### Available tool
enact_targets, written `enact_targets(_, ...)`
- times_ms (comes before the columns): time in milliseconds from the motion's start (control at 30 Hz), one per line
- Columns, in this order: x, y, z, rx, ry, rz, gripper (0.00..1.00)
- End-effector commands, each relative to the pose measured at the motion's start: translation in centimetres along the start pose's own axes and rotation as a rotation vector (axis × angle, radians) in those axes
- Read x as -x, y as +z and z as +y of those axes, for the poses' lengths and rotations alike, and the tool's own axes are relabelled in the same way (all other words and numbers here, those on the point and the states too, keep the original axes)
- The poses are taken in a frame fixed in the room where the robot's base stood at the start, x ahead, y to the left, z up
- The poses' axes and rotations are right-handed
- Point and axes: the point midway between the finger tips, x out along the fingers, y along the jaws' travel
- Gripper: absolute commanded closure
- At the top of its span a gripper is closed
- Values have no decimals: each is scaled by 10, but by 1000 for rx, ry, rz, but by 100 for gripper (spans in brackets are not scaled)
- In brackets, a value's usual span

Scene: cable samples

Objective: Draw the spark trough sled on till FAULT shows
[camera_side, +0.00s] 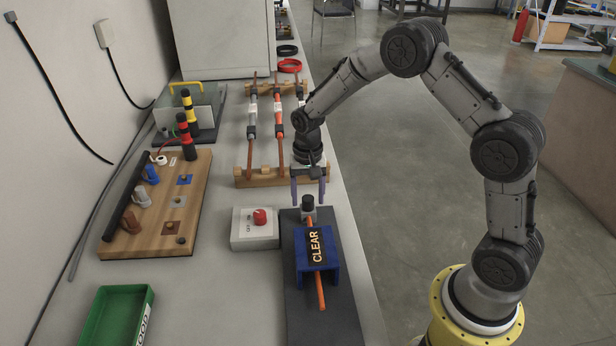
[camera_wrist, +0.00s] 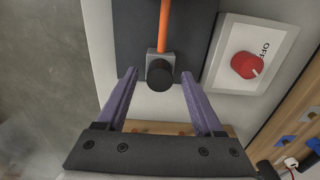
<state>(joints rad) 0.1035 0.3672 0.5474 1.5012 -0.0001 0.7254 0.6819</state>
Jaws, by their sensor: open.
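The spark trough (camera_side: 334,271) is a blue housing on a dark base plate (camera_side: 300,322), with a sign reading CLEAR (camera_side: 316,246). An orange cable (camera_side: 321,295) runs through it. The sled, a small grey block with a black knob (camera_side: 307,204), sits at the trough's far end; the knob also shows in the wrist view (camera_wrist: 160,75) with the cable (camera_wrist: 164,25). My gripper (camera_side: 308,195) is open, its purple fingers pointing down at the sled. In the wrist view the fingertips (camera_wrist: 158,75) appear on either side of the knob, not visibly touching it.
A switch box (camera_side: 255,228) with a red dial stands left of the trough; OFF reads beside the dial (camera_wrist: 247,66). A wooden rack (camera_side: 262,178) with several cables lies behind. A wooden terminal board (camera_side: 160,205) and green tray (camera_side: 118,315) are further left. The bench edge is close on the right.

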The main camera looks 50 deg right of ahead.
Motion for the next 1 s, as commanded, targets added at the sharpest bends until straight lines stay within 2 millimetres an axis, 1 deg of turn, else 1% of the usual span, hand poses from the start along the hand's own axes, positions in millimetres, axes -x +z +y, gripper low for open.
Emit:
enact_targets(167, 34, -1, -1, 0, -4, 5, 31)
enact_targets(400, 86, -1, 0, 0, -3, 4, 31)
enact_targets(500, 103, 0, 0, 0, -3, 3, 31)
enact_targets(600, 116, 0, 0, 0, -1, 2, 31)
enact_targets(700, 124, 0, 0, 0, -1, 1, 31)
enact_targets(833, 129, 0, 0, 0, 0, 1, 31)
enact_targets(1000, 130, 0, 0, 0, 0, 0, 31)
